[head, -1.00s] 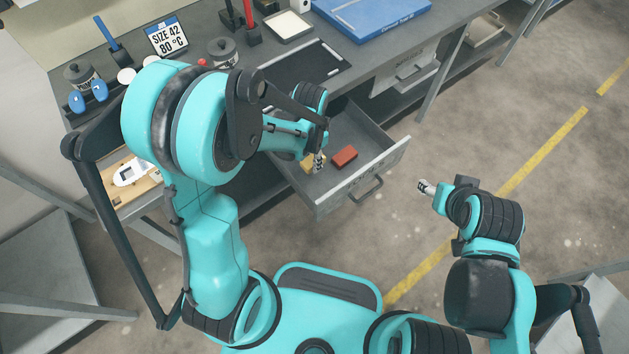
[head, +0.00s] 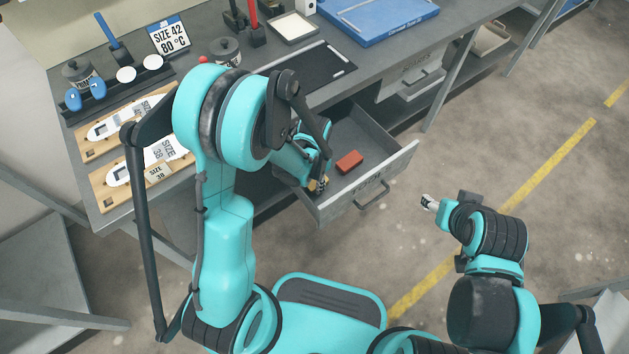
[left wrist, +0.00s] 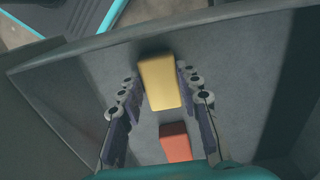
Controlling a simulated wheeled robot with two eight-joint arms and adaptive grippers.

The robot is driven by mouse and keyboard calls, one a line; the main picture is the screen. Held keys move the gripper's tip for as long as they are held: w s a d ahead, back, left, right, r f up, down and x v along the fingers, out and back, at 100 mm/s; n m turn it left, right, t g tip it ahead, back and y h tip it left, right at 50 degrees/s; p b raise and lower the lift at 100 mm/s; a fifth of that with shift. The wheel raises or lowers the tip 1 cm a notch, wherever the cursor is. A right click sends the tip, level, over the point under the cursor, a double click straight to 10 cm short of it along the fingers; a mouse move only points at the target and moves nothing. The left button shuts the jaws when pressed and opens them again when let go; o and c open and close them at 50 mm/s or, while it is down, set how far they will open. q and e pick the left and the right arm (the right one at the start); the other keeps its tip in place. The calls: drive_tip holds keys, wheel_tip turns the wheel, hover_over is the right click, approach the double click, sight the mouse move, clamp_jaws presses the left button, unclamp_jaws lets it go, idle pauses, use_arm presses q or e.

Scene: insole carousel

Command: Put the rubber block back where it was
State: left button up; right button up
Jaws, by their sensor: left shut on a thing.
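Two blocks are in the open drawer (head: 322,212), one yellow and one red; which is the rubber one cannot be told by look. My left gripper (head: 318,184) is inside the drawer, near its front left, shut on the yellow block (left wrist: 158,80), with one finger on each side. In the head view that block is mostly hidden by the gripper. Whether it touches the drawer floor is unclear. The red block (head: 349,162) lies apart on the floor; it also shows in the left wrist view (left wrist: 175,143). My right gripper (head: 428,203) is outside the drawer, its fingers too small to read.
The drawer's walls stand close around my left gripper; its floor is clear near the red block. The workbench (head: 192,49) above holds a blue case (head: 385,15), a black mat (head: 300,75) and insole boards (head: 110,190). Open floor lies right of the drawer.

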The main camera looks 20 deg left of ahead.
use_arm(q)
drive_tip(key=shift+f, duration=0.15)
drive_tip(key=o, duration=1.1)
wheel_tip(320, 180, up, 20)
drive_tip(key=s+a+n+t+p, duration=0.2)
drive_tip(key=s+n+p, duration=0.1)
drive_tip(key=p, duration=0.2)
drive_tip(key=s+a+r+n+t, duration=0.2)
drive_tip(key=s+r+n+t, duration=0.2)
drive_tip(key=s+r+t, duration=0.1)
drive_tip(key=shift+s+r+n, duration=0.3)
drive_tip(key=shift+s+r, duration=0.5)
drive_tip(key=shift+r, duration=0.35)
drive_tip(key=shift+a, duration=0.1)
